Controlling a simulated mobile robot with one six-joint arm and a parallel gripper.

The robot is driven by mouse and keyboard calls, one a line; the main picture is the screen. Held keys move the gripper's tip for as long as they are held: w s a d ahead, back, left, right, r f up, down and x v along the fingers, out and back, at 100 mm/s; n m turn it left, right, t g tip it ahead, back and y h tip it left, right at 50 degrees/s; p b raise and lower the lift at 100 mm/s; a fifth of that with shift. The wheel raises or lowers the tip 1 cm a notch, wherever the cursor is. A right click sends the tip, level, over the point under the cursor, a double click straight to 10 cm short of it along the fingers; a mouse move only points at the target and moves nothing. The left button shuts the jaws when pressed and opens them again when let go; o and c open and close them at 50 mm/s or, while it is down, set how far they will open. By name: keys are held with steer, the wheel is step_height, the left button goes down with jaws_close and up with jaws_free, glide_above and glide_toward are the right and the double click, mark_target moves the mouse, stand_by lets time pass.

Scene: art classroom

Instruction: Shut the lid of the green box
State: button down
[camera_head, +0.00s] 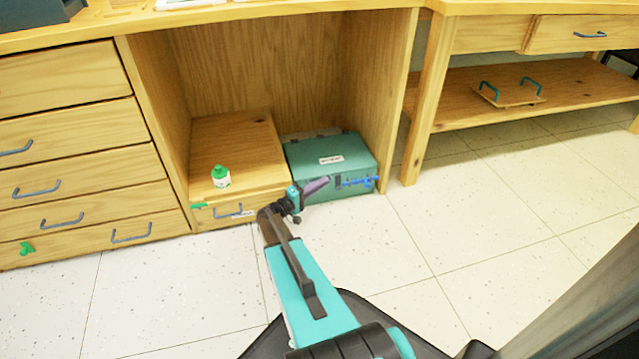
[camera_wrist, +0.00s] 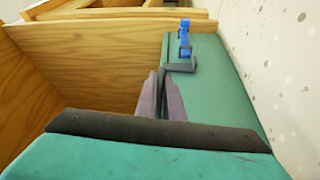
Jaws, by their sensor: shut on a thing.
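The green box (camera_head: 345,149) sits on the floor in the desk's opening, right of a low wooden drawer unit. Its lid lies flat on top, with a pale label, and looks down. A blue latch (camera_head: 358,181) is on its front face; it also shows in the wrist view (camera_wrist: 185,38). A dark grey clasp (camera_head: 338,183) is beside the latch and shows as a bent piece in the wrist view (camera_wrist: 181,67). My gripper (camera_head: 319,186) is at the box's front, its purple fingers (camera_wrist: 161,92) together at the dark clasp. The exact contact is partly hidden.
The low wooden drawer unit (camera_head: 245,140) carries a green-capped bottle (camera_head: 221,178). A desk side panel (camera_head: 380,80) stands right of the box. Drawers with handles (camera_head: 60,160) are at the left. The floor (camera_head: 470,210) to the right is clear.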

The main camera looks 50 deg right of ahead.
steer(key=shift+w+a+f, duration=0.1)
steer(key=shift+a+f, duration=0.15)
steer(key=c, duration=2.2)
jaws_free()
steer(key=shift+d, duration=0.15)
steer(key=shift+w+a+p, duration=0.2)
steer(key=shift+a+p, duration=0.25)
steer(key=shift+a, duration=0.25)
steer(key=shift+p+v, duration=2.4)
steer(key=shift+v, duration=3.8)
steer(key=shift+s, duration=0.1)
